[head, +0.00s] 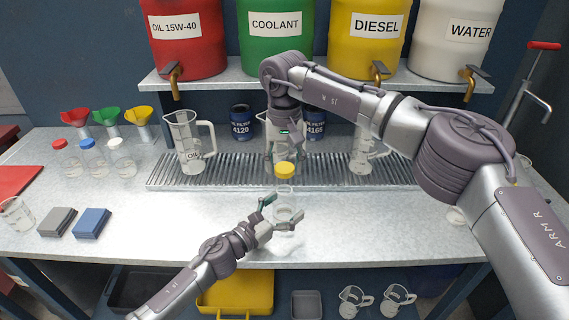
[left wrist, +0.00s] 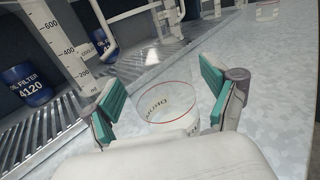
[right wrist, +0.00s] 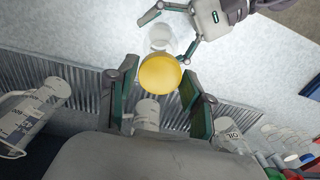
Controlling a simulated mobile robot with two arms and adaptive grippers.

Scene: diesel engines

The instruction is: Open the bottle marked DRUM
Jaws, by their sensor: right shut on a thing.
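The bottle marked DRUM (head: 284,213) is clear and stands upright on the bench; its lettering (left wrist: 156,110) and open top rim show in the left wrist view. A round yellow cap (head: 285,169) is held above the bottle, apart from it. My right gripper (head: 285,158) points down and is shut on the cap, which also shows in the right wrist view (right wrist: 160,73). My left gripper (head: 281,214) is open low at the bench, its fingers on either side of the bottle with small gaps. In the right wrist view, the cap partly hides the bottle (right wrist: 160,37).
Clear measuring jugs, including one marked OIL (head: 189,152), stand on the grated tray (head: 225,178) behind. Bottles with red, blue and white caps (head: 122,160) and sponges (head: 90,223) are at left. My right arm spans the right side. The front bench is mostly free.

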